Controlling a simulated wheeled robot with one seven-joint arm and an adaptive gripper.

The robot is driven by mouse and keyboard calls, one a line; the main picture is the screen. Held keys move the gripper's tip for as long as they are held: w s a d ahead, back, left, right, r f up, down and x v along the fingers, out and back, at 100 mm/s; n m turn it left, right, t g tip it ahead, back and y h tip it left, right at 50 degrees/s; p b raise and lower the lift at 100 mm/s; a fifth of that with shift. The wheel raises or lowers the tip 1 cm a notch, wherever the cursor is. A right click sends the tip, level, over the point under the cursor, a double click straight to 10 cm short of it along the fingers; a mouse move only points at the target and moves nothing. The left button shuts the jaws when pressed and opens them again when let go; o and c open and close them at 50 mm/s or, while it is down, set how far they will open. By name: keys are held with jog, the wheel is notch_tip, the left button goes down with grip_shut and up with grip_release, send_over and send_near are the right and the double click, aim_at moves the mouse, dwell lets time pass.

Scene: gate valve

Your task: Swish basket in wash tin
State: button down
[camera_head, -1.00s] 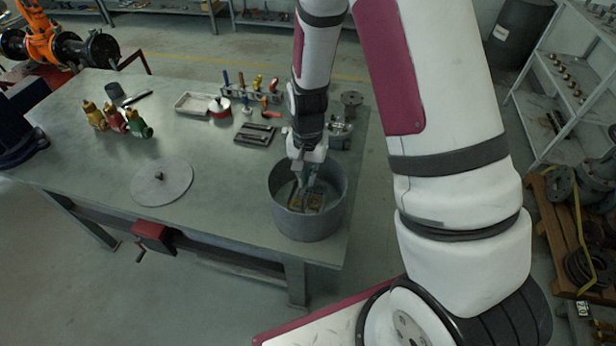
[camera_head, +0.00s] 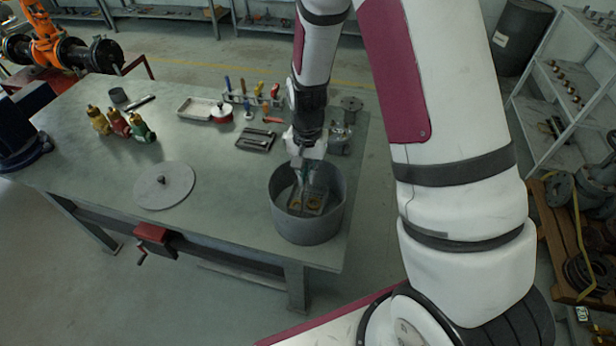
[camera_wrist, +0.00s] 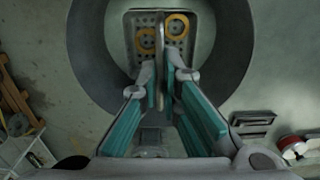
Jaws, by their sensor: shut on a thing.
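The grey wash tin (camera_head: 309,226) stands on the table near its front right corner, and its dark wall rings the wrist view (camera_wrist: 90,70). The perforated basket (camera_head: 306,201) is inside the tin and holds brass-coloured rings. In the wrist view the basket (camera_wrist: 144,62) shows two yellow rings, with its upright handle (camera_wrist: 160,50) across the middle. My gripper (camera_head: 304,170) reaches down into the tin from above. In the wrist view my gripper (camera_wrist: 162,90) is shut on the basket's handle. Whether the basket touches the tin's floor cannot be told.
A round grey lid (camera_head: 164,186) with a knob lies left of the tin. A dark tray (camera_head: 257,139), a red-and-white pot (camera_head: 221,112) and a tool rack (camera_head: 250,98) are behind. Coloured valves (camera_head: 120,122) stand at the far left. The table between lid and tin is clear.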

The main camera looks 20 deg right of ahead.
notch_tip(320, 180, up, 12)
jog(key=p, duration=0.3)
jog(key=shift+f, duration=0.25)
dwell(1.6)
jog(key=shift+r, duration=0.2)
dwell(4.0)
jog(key=shift+r+p, duration=0.45)
jog(key=shift+r, duration=0.85)
